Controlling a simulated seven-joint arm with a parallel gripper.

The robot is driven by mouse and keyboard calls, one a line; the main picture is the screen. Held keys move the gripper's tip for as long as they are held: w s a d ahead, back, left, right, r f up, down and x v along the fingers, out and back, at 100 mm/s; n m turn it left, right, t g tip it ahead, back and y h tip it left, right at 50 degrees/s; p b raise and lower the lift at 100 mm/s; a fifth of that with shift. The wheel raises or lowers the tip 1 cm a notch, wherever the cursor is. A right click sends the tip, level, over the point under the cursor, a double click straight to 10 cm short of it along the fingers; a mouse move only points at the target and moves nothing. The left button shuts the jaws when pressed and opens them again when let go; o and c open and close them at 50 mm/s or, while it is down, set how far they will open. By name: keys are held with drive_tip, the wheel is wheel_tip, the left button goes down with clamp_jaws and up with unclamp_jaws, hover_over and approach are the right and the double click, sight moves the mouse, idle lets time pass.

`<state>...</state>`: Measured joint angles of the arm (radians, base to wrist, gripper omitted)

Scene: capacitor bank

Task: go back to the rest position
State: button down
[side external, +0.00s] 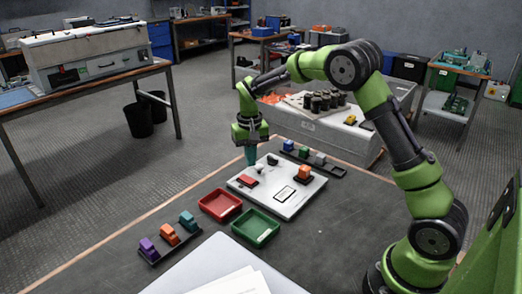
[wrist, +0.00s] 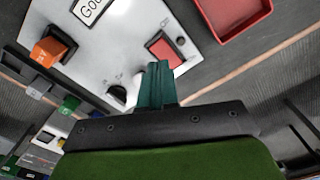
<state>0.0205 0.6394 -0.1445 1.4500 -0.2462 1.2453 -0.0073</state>
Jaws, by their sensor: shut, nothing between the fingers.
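My gripper (side external: 251,157) hangs with its fingers pointing down over the far left edge of a white panel (side external: 262,198). Its teal fingers also show in the wrist view (wrist: 157,84), pressed together with nothing between them. The fingertips look close to a black knob (wrist: 117,93) and a red block (wrist: 164,49) on the panel. I cannot tell how high they are above it. An orange block (side external: 304,171) sits in a dark holder at the panel's right side.
A red tray (side external: 220,204) and a green tray (side external: 256,228) stand in front of the panel. A rack at the left holds purple, orange and teal blocks (side external: 187,219). Another rack behind holds blue, green and grey blocks (side external: 304,152). Cylinders (side external: 323,101) stand on a board farther back.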

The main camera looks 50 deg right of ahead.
drive_tip(key=shift+r, duration=0.55)
drive_tip(key=shift+s+f, duration=0.2)
drive_tip(key=shift+f, duration=0.15)
drive_tip(key=s+a+r+t, duration=0.2)
drive_tip(key=s+r, duration=0.3)
drive_tip(key=s, duration=0.3)
drive_tip(key=s+a+r+n+t+y, duration=0.1)
drive_tip(key=s+a+r, duration=0.3)
drive_tip(key=s, duration=0.4)
drive_tip(key=s+a+r+n+t+y, duration=0.1)
drive_tip(key=s+a+r+t, duration=0.2)
drive_tip(key=s+r, duration=0.3)
drive_tip(key=s+t, duration=0.1)
drive_tip(key=s, duration=0.1)
drive_tip(key=shift+s, duration=0.4)
